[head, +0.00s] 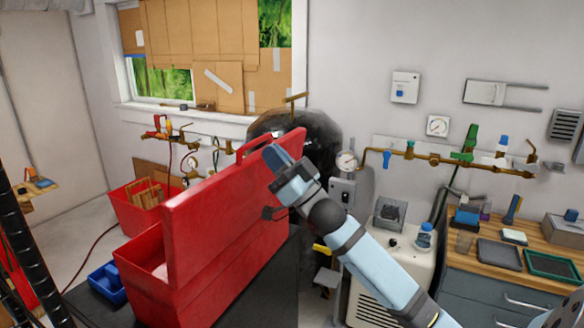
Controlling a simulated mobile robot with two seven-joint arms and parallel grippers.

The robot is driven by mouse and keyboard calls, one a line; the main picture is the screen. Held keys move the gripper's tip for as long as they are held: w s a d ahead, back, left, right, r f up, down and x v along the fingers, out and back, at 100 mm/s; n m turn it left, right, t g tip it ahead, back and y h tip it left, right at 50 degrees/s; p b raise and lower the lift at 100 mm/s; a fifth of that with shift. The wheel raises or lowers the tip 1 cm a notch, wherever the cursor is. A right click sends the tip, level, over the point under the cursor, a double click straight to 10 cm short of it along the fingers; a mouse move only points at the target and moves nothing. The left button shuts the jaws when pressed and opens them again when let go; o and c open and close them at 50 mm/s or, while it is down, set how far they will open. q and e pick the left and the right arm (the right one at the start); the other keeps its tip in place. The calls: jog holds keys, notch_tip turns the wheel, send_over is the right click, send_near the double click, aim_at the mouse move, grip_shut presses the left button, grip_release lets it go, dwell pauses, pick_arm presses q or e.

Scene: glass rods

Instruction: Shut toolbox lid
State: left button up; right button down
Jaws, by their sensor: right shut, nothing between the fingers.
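The red toolbox (143,280) stands on a dark surface in the lower left of the head view. Its red lid (205,215) is raised and stands nearly upright, leaving the box open. A handle sits on the lid's top edge. My right gripper (273,157) is shut and empty, with its blue tip at the upper right part of the lid, in front of its face. I cannot tell whether it touches the lid. My left gripper is not in view.
A small blue bin (107,284) lies left of the toolbox. Another red box (133,215) with wooden pieces stands behind it. A dark round tank is behind the lid. A wooden-topped bench (472,262) with trays and small items is at right.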

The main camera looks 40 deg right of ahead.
aim_at(250, 148)
jog(key=shift+w+a+f, duration=0.1)
jog(key=shift+w+a, duration=0.2)
jog(key=shift+w, duration=0.45)
jog(key=shift+w+a+f, duration=0.1)
jog(key=shift+w+a, duration=0.2)
jog(key=shift+w, duration=0.45)
jog(key=shift+p, duration=0.35)
jog(key=w+p, duration=0.1)
jog(key=p, duration=0.1)
jog(key=w+a+r+g+p, duration=0.1)
jog(key=p, duration=0.1)
jog(key=w+r+g+p, duration=0.1)
jog(key=w+p, duration=0.1)
jog(key=shift+w+a+r+h, duration=0.1)
jog(key=shift+a+h, duration=0.25)
jog(key=shift+h, duration=0.05)
jog(key=shift+w+a+g+p, duration=0.25)
jog(key=shift+w+g+p, duration=0.05)
jog(key=shift+w+p, duration=0.25)
jog(key=shift+f+h, duration=0.35)
jog(key=shift+h, duration=0.05)
jog(key=shift+r, duration=0.1)
